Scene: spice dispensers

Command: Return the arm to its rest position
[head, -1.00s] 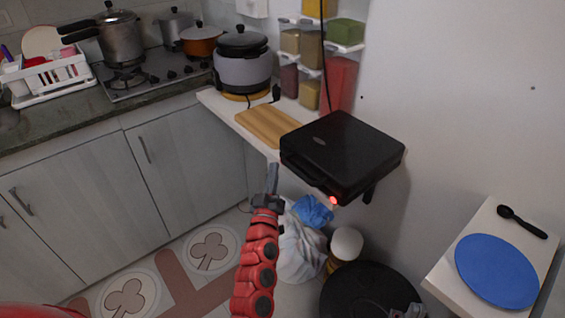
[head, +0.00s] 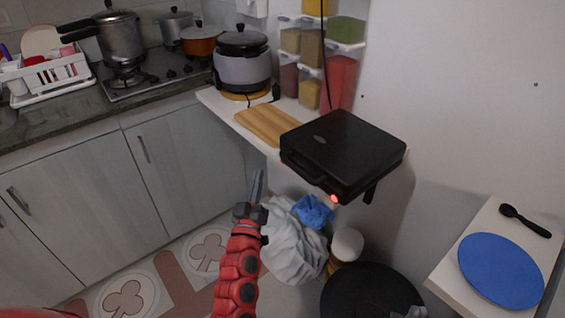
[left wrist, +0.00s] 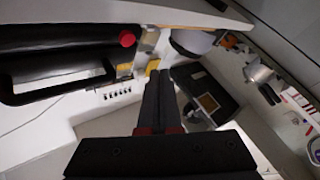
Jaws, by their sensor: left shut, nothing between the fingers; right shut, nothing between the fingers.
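My left gripper (head: 258,188) is at the end of my red arm in the head view. It is shut and empty, with its fingers pointing up, below the front edge of the shelf and left of the black appliance (head: 340,150). In the left wrist view its closed fingers (left wrist: 158,80) point forward with nothing between them. The appliance shows there at upper left with its handle (left wrist: 60,88). My right gripper (head: 408,312) shows only as a small grey part at the bottom edge, mostly cut off by the frame.
A white shelf (head: 222,108) holds a cutting board (head: 268,126) and a rice cooker (head: 243,68). Below are a white bag (head: 292,250) and a black round bin lid (head: 368,295). A small table (head: 450,280) with a blue plate (head: 500,270) stands right. Floor left of my arm is clear.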

